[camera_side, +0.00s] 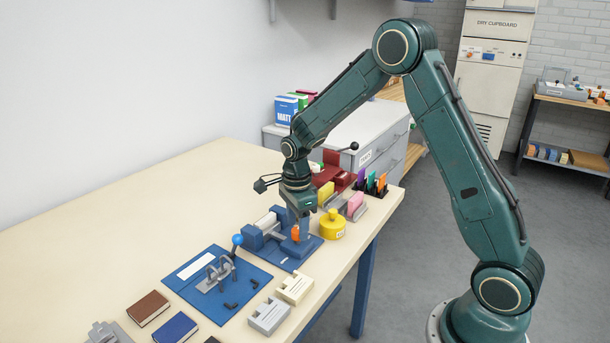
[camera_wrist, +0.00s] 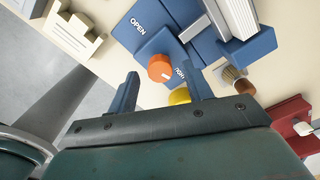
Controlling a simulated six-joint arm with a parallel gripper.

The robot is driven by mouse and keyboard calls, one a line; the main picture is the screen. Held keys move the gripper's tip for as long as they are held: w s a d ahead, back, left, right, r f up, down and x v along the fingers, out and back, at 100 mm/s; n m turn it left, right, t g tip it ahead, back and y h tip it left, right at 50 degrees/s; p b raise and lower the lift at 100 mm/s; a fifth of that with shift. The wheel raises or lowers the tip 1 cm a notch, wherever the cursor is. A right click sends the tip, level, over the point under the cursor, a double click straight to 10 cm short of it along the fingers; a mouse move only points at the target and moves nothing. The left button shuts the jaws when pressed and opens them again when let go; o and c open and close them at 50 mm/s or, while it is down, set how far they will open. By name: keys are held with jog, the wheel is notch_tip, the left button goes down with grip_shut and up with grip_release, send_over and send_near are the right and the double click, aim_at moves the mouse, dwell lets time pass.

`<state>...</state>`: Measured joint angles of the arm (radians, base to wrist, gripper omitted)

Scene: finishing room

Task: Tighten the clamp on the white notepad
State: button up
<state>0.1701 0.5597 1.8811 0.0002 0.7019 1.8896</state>
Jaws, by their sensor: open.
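The clamp (camera_side: 303,263) is a blue vise-like fixture on the table. The white notepad (camera_side: 266,220) stands between its blue jaws; its pale edge also shows in the wrist view (camera_wrist: 240,14). The orange knob (camera_side: 296,233) is on the clamp's front; in the wrist view the orange knob (camera_wrist: 159,67) bears a small white mark near its lower edge. The plate reads OPEN, and a second label by the knob is partly hidden. My gripper (camera_side: 297,217) is open above the knob. In the wrist view its fingers (camera_wrist: 163,76) lie either side of the knob, apart from it.
A yellow round tin (camera_side: 332,225) stands close right of the clamp. A blue board with a lever and blue ball (camera_side: 237,239) lies left. Beige blocks (camera_side: 294,288) are in front. The table's left rear is clear.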

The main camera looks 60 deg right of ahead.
aim_at(297, 230)
notch_tip(297, 230, up, 13)
dwell(0.6)
jog(key=s+a+r+n+t, duration=0.3)
jog(key=s+a+r+n, duration=0.1)
jog(key=s+r+n, duration=0.55)
jog(key=s+a+n+t, duration=0.1)
jog(key=s+n, duration=0.6)
jog(key=s, duration=0.1)
jog(key=s+a+f+n+t, duration=0.1)
jog(key=s+a+n, duration=0.1)
jog(key=s+n, duration=0.5)
jog(key=shift+s+a+f+t, duration=0.25)
jog(key=shift+s+t, duration=0.05)
jog(key=shift+s, duration=0.4)
